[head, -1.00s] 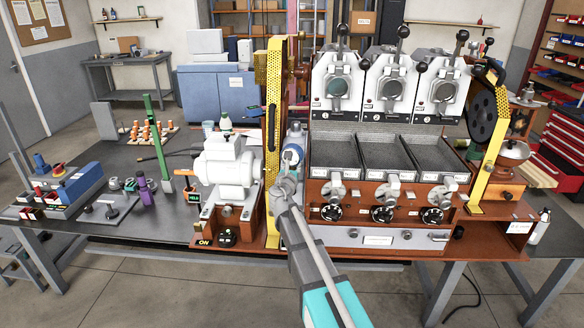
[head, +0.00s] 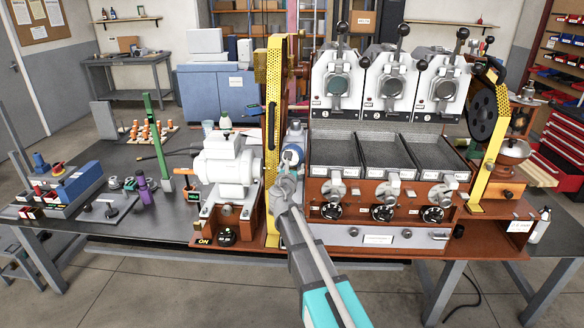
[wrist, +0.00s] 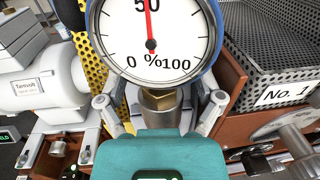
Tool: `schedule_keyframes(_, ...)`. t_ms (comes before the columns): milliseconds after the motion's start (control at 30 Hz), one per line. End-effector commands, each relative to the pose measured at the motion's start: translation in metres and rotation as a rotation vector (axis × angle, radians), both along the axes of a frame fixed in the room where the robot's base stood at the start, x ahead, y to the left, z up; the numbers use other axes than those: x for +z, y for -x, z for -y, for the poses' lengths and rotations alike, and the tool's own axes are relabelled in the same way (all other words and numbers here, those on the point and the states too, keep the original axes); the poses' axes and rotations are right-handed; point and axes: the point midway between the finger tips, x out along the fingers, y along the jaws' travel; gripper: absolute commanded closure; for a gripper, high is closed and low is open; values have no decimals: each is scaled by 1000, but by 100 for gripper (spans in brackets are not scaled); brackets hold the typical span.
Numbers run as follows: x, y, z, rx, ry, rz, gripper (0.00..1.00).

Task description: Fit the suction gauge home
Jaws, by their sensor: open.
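The suction gauge (wrist: 152,35) fills the top of the wrist view. It has a white dial, a blue rim and a red needle close to 50. A brass hex fitting (wrist: 160,98) with a grey stem shows below the dial. My gripper (wrist: 160,108) is open, one finger on each side of the fitting, with small gaps visible. In the head view the gauge (head: 292,154) is small and upright, between the white motor and the roaster, just beyond my gripper (head: 286,186). The lower end of the fitting and its seat are hidden behind my gripper.
A yellow perforated guard (head: 273,140) stands close on the left, beside the white motor (head: 226,170). The roaster's trays (head: 333,152) and front valves (head: 334,190) are close on the right. The floor in front (head: 170,295) is clear.

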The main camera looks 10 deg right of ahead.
Motion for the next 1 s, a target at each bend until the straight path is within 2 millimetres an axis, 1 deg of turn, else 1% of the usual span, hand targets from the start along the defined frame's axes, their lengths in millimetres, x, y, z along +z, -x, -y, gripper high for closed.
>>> schedule_keyframes(167,0,6,-2,0,0,0,15)
schedule_keyframes(267,0,14,-4,1,0,0,15)
schedule_keyframes(467,0,40,-12,1,0,0,15)
schedule_keyframes(800,0,91,-28,1,0,0,15)
schedule_keyframes(1000,0,109,-35,1,0,0,15)
